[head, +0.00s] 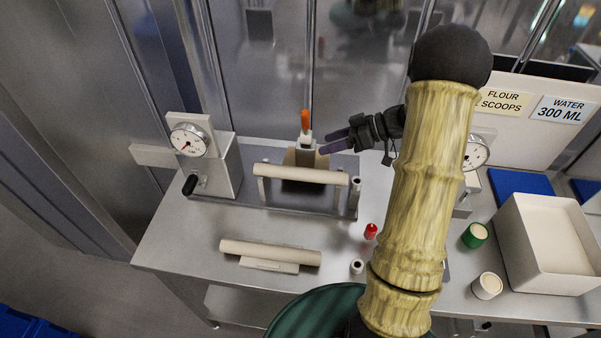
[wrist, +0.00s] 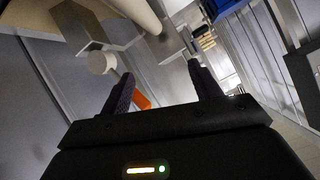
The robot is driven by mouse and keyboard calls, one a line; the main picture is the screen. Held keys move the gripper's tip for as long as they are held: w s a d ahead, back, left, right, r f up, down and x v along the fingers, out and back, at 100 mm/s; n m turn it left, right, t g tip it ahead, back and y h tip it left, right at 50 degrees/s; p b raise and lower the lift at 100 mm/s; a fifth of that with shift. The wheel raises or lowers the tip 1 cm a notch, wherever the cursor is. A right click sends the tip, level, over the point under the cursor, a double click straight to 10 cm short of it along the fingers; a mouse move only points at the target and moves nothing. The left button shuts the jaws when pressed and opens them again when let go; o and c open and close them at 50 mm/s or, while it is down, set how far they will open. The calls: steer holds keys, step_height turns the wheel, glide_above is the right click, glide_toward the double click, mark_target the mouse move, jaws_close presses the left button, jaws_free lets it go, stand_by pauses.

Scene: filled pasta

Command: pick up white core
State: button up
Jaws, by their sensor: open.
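A small white core (head: 357,267) with a dark top stands on the steel bench, in front of a small red core (head: 371,231). A similar white piece (head: 356,183) is at the right end of the roller stand; I cannot tell if it is a core too. My gripper (head: 324,141) is open and empty above the back of the bench, pointing left beside an upright orange-topped piece (head: 305,122). It is well behind the front white core. The wrist view shows both fingers (wrist: 160,70) apart, with an orange part (wrist: 141,101) and a white round piece (wrist: 101,62) near the left finger.
A pale roller (head: 300,174) lies across the stand; another (head: 270,252) lies at the front. A dial gauge box (head: 212,165) stands left. At right are a green cup (head: 475,235), a white cup (head: 487,286) and a white bin (head: 513,240). My arm hides part of the bench.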

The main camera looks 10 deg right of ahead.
steer(key=p, duration=0.1)
glide_toward(308, 169)
steer(key=x, duration=0.3)
steer(key=shift+a+f, duration=0.15)
steer(key=shift+a, duration=0.15)
steer(key=shift+w+a+f, duration=0.1)
steer(key=shift+a+f, duration=0.1)
steer(key=shift+a, duration=0.15)
steer(key=p+x, duration=0.1)
steer(key=x, duration=0.5)
steer(key=shift+a, duration=0.1)
steer(key=c, duration=1.2)
